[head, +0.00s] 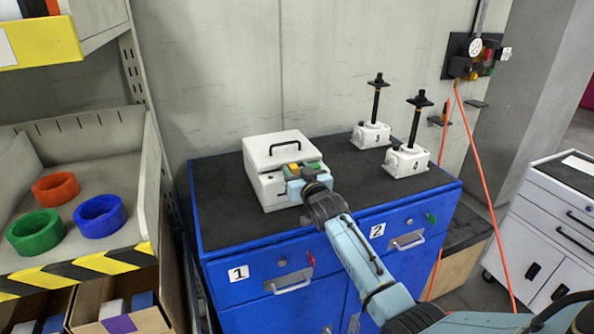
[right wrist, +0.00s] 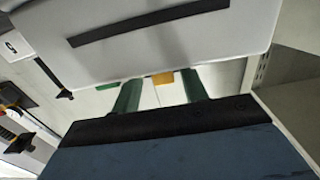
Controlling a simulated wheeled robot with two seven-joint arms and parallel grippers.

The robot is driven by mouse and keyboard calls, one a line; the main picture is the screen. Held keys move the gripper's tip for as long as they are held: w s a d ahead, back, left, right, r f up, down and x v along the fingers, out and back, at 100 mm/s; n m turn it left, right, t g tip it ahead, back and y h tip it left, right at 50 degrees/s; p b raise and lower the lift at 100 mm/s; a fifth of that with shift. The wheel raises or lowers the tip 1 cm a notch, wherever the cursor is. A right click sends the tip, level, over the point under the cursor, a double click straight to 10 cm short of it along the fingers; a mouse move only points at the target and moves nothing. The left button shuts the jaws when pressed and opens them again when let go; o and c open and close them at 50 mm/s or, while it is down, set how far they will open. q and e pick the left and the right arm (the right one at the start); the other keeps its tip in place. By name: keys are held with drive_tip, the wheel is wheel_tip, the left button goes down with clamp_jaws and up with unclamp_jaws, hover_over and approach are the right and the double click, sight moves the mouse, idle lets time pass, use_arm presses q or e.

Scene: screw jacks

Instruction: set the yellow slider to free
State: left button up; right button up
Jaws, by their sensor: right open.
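A white box (head: 270,150) with a black-handled lid stands on the dark top of the blue cabinet. The small yellow slider (head: 294,168) shows on its front, partly hidden by my right gripper (head: 298,174). In the right wrist view the yellow slider (right wrist: 163,79) shows between the two green fingers of my right gripper (right wrist: 162,92), just below the box's white lid. The fingers are apart, one on each side of it; I cannot tell whether they touch it. A small green piece (right wrist: 107,86) lies outside the fingers. The slider's setting is not readable. My left gripper is not in view.
Two screw jacks, 3 (head: 371,134) and 4 (head: 407,160), stand on the cabinet (head: 225,215) to the right. A shelf bin (head: 80,185) with coloured rings is at the left. An orange cable (head: 478,160) hangs at the right. The cabinet's left top is clear.

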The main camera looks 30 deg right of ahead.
drive_tip(key=shift+s, duration=0.1)
drive_tip(key=s+a, duration=0.2)
drive_tip(key=s, duration=1.1)
drive_tip(key=shift+a+f, duration=0.1)
